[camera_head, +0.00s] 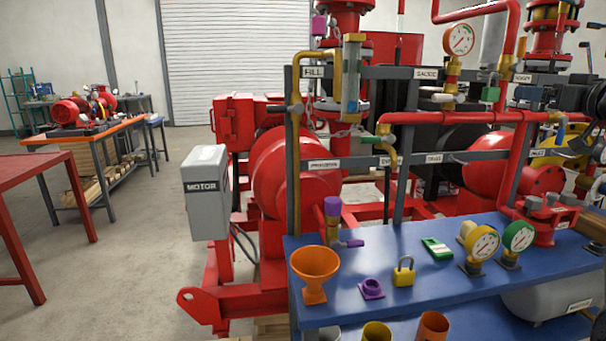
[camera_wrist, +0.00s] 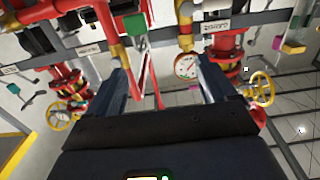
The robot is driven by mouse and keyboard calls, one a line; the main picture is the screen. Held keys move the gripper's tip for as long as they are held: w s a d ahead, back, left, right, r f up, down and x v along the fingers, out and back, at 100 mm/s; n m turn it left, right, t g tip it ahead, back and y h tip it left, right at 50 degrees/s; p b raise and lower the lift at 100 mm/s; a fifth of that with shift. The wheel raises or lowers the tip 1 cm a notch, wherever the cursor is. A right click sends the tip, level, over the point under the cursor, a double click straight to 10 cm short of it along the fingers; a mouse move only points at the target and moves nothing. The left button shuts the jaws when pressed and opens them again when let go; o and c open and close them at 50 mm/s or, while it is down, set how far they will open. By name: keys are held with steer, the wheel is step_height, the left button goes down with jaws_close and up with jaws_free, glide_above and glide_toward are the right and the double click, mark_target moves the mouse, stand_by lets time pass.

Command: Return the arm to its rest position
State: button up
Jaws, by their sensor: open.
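My gripper (camera_wrist: 163,66) shows in the wrist view, its two dark fingers spread apart with nothing between the tips. Beyond the fingers are red pipes (camera_wrist: 108,18), a green part (camera_wrist: 136,28) and a round white gauge (camera_wrist: 187,66). I cannot judge how far these are from the fingertips. The gripper and arm are not clearly seen in the head view.
In the head view, a blue shelf (camera_head: 345,302) carries an orange funnel (camera_head: 315,266), a yellow padlock (camera_head: 404,272) and gauges (camera_head: 483,243). The red pump skid (camera_head: 300,165) stands behind. Open floor (camera_head: 130,270) lies left, between a red table (camera_head: 35,178) and the motor box (camera_head: 205,192).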

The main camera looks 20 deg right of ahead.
steer(key=w+a+f+m, duration=0.15)
steer(key=a+f, duration=0.45)
steer(key=f, duration=0.7)
steer(key=s+a+f+g, duration=0.1)
steer(key=s+a+f, duration=0.2)
steer(key=a+f, duration=0.9)
steer(key=s+a+f+g, duration=0.2)
steer(key=s+a+f, duration=0.2)
steer(key=a+f, duration=0.75)
steer(key=s+a+f, duration=0.4)
steer(key=s+a, duration=0.3)
steer(key=s, duration=0.1)
steer(key=s+a+f, duration=0.4)
steer(key=s+a, duration=0.3)
steer(key=s, duration=0.1)
steer(key=s+a+r+n+y, duration=0.2)
steer(key=s+a+r, duration=0.2)
steer(key=s, duration=0.5)
steer(key=s+a+r+n+y, duration=0.2)
steer(key=s+a+r, duration=0.3)
steer(key=s, duration=0.5)
steer(key=shift+s+a, duration=0.25)
steer(key=shift+a, duration=0.05)
